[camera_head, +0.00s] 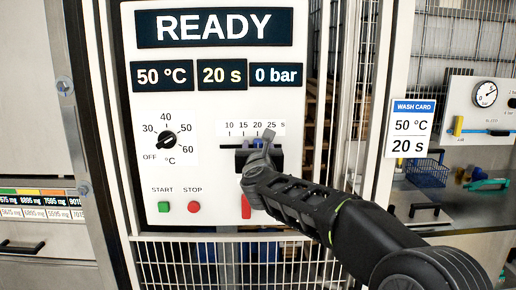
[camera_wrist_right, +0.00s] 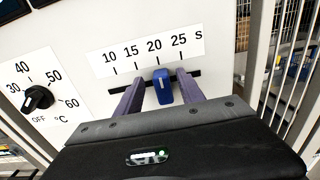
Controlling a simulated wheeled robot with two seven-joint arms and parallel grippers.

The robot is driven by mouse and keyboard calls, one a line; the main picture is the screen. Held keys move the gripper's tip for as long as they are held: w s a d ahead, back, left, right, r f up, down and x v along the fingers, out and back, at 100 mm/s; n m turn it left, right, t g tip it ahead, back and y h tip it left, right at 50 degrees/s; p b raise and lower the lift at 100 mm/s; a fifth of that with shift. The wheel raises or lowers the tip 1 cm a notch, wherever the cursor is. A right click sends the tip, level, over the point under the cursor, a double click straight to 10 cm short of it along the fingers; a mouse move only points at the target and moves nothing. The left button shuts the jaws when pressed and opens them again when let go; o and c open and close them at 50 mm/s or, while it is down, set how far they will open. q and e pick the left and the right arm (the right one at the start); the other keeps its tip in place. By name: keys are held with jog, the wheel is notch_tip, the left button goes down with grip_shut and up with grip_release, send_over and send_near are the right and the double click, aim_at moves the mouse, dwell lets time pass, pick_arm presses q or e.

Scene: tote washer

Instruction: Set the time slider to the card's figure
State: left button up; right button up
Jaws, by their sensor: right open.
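The time slider has a blue knob (camera_wrist_right: 163,86) on a dark slot under a scale (camera_wrist_right: 150,52) marked 10, 15, 20 and 25 s. The knob's white line stands at about the 20 mark. My right gripper (camera_wrist_right: 158,80) is open, with one finger on each side of the knob and a gap on both sides. In the head view my right gripper (camera_head: 262,150) covers most of the slider. The wash card (camera_head: 411,128) reads 50 °C and 20 s. The panel's time display (camera_head: 222,74) reads 20 s. My left gripper is not in view.
The temperature dial (camera_head: 168,140) is left of the slider and points near 50. The green START button (camera_head: 163,206) and red STOP button (camera_head: 193,207) are below it. A red handle (camera_head: 246,206) hangs under my gripper. The top display (camera_head: 215,27) reads READY.

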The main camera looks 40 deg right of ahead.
jog(key=b+v, duration=0.1)
jog(key=v, duration=0.5)
jog(key=shift+b, duration=0.3)
